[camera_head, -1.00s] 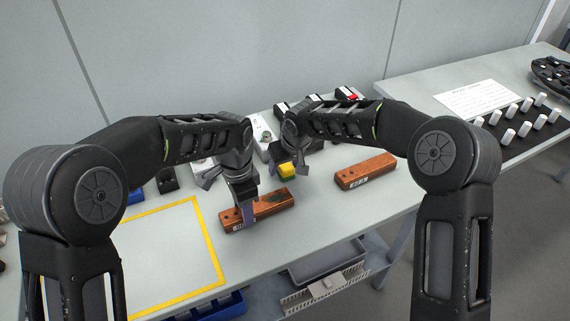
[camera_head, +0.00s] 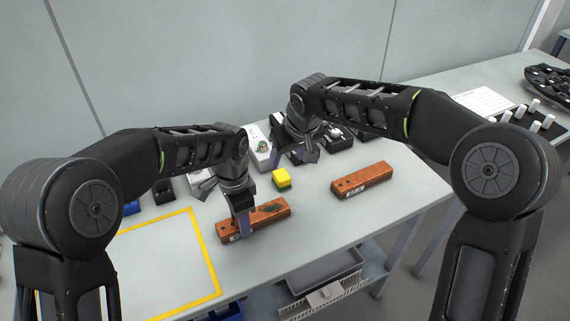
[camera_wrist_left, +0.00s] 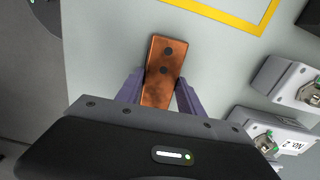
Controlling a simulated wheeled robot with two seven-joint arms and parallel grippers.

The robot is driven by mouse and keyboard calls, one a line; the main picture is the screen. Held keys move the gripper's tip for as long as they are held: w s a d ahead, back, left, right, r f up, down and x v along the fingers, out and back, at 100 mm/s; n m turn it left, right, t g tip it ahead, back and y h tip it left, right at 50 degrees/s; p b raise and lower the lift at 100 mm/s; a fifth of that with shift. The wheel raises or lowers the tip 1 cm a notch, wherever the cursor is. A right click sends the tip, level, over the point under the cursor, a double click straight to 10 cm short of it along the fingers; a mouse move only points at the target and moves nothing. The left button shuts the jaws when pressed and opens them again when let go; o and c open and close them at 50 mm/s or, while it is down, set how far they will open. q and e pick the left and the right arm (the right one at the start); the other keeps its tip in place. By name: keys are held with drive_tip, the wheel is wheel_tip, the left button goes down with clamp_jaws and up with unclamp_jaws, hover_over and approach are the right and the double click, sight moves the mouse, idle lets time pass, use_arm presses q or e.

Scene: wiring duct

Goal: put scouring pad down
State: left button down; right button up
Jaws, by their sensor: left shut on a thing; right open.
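The scouring pad (camera_head: 281,179), a small yellow and green block, sits on the table behind the near brown block. My right gripper (camera_head: 297,156) is open and empty, above and behind the pad and apart from it. My left gripper (camera_head: 243,224) is shut on the near brown block (camera_head: 270,213), a long reddish-brown piece with dark holes and a dark patch on top. In the left wrist view, the left fingers (camera_wrist_left: 159,90) are on either side of this block (camera_wrist_left: 165,62); its near part is hidden by the wrist.
A second brown block (camera_head: 363,181) lies to the right. A yellow-taped rectangle (camera_head: 206,262) marks clear table at the left. White devices (camera_head: 259,146) stand along the back. A grey bin (camera_head: 325,268) is below the table's front edge.

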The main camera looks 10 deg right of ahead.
sight(282, 175)
drive_tip(key=shift+s+r, duration=0.2)
drive_tip(key=shift+r, duration=0.3)
drive_tip(key=shift+o, duration=0.5)
drive_tip(key=shift+w+f, duration=0.2)
drive_tip(key=shift+f, duration=0.1)
drive_tip(key=shift+x, duration=3.4)
drive_tip(key=shift+s+x, duration=0.2)
drive_tip(key=shift+x, duration=2.45)
drive_tip(key=shift+c, duration=0.5)
clamp_jaws()
